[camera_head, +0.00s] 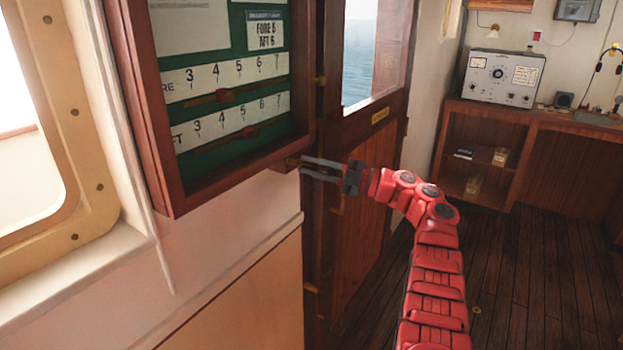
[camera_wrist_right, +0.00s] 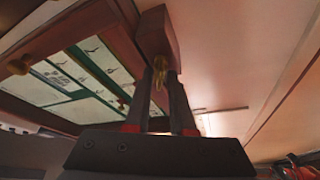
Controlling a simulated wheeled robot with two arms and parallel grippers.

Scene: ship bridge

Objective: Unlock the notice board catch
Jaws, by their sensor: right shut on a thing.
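The notice board (camera_head: 235,190) is a wooden framed case with a green back on the wall at the left of the head view. A small wooden block with a brass catch (camera_head: 292,162) sits under its lower right corner. My right gripper (camera_head: 302,166) reaches it from the right, with its fingertips at the catch. In the right wrist view the fingers (camera_wrist_right: 160,78) are shut on the brass catch (camera_wrist_right: 159,80), below the wooden block (camera_wrist_right: 157,32). The fingers hide part of the catch. My left gripper is not in view.
A wooden door (camera_head: 365,180) with a window stands just right of the board. A window frame (camera_head: 75,110) is at the far left. A wooden counter (camera_head: 530,120) with a grey instrument (camera_head: 500,77) stands at the back right. The plank floor (camera_head: 540,260) is clear.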

